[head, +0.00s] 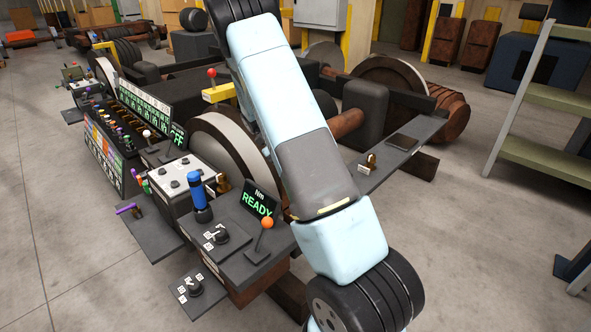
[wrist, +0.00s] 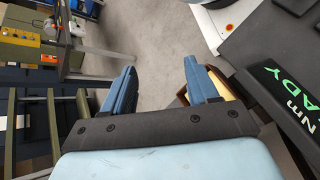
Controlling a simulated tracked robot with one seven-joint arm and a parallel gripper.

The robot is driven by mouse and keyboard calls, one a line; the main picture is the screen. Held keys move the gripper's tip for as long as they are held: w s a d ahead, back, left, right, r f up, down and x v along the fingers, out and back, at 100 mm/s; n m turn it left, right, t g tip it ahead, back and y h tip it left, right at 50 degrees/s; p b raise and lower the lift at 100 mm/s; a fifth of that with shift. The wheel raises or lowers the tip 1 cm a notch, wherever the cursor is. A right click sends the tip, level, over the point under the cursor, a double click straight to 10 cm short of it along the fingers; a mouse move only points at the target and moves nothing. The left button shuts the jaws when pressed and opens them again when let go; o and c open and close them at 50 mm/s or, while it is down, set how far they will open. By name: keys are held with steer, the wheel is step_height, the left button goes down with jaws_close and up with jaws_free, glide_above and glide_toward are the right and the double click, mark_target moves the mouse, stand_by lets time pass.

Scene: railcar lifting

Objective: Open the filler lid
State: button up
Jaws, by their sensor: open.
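My gripper (wrist: 162,78) is open in the wrist view, with two blue fingers wide apart and bare floor showing between them. Nothing is between the fingers. A box-like part with a pale yellow inner face (wrist: 224,86) shows just behind the right finger, partly hidden by it; I cannot tell what it is. I cannot identify the filler lid for certain in either view. In the head view, a flat dark plate (head: 400,142) lies on a grey side shelf (head: 428,126), beside a small brass piece (head: 370,162). My gripper does not show in the head view.
A console with a READY display (head: 258,204), an orange-knobbed lever (head: 267,223) and a blue-handled lever (head: 197,192) stands left of my arm. Large wheels (head: 393,80) and axles lie behind. A shelving frame (head: 540,95) stands at right. Floor between them is clear.

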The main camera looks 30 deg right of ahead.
steer(key=shift+s+a+r, duration=0.1)
steer(key=shift+s+r, duration=0.15)
steer(key=shift+s, duration=0.2)
steer(key=shift+s+a+r, duration=0.1)
steer(key=shift+s+r, duration=0.1)
steer(key=shift+s, duration=0.25)
steer(key=shift+c, duration=0.3)
